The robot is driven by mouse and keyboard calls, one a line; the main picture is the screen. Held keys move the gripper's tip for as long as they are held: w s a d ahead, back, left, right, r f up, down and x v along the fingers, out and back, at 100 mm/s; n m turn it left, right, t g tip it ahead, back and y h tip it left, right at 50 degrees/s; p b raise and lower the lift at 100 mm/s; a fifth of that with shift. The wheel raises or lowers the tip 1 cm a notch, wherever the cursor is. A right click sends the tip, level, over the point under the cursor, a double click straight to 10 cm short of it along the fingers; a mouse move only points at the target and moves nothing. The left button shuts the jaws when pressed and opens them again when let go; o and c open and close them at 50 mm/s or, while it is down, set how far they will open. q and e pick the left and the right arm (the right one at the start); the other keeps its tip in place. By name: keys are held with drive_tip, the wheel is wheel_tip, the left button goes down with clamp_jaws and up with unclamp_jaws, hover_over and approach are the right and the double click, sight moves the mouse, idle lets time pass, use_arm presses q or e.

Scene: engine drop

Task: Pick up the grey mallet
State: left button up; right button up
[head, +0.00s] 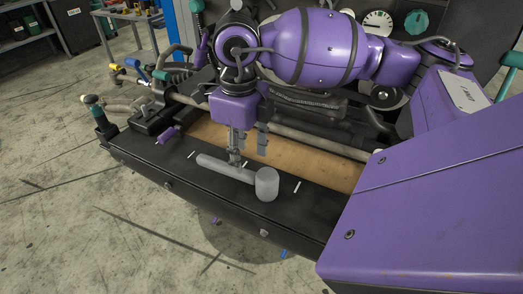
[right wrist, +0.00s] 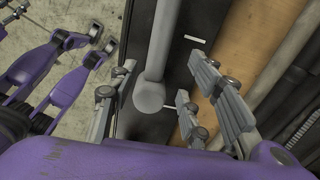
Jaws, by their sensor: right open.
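The grey mallet (head: 228,169) lies on the black front ledge of the bench, its handle to the left and its round head (head: 267,184) to the right. My right gripper (head: 249,149) is open and points down just behind the mallet in the head view. In the right wrist view the mallet's head (right wrist: 150,97) and handle (right wrist: 158,40) show between the spread fingers of the right gripper (right wrist: 158,100). The exact height of the fingers above the ledge is hard to tell.
A tan wooden strip (head: 290,150) runs behind the ledge (head: 140,152), with a grey bar (head: 320,143) beyond it. A green-capped fitting (head: 97,110) stands at the ledge's left end. Purple jointed parts (right wrist: 50,70) show at the wrist view's left. The floor in front is open.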

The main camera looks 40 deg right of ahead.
sight(243, 175)
drive_tip(key=f, duration=0.4)
drive_tip(key=f+p, duration=0.1)
drive_tip(key=f, duration=0.2)
drive_tip(key=shift+a+f, duration=0.1)
drive_tip(key=shift+a, duration=0.15)
drive_tip(key=shift+c, duration=0.4)
clamp_jaws()
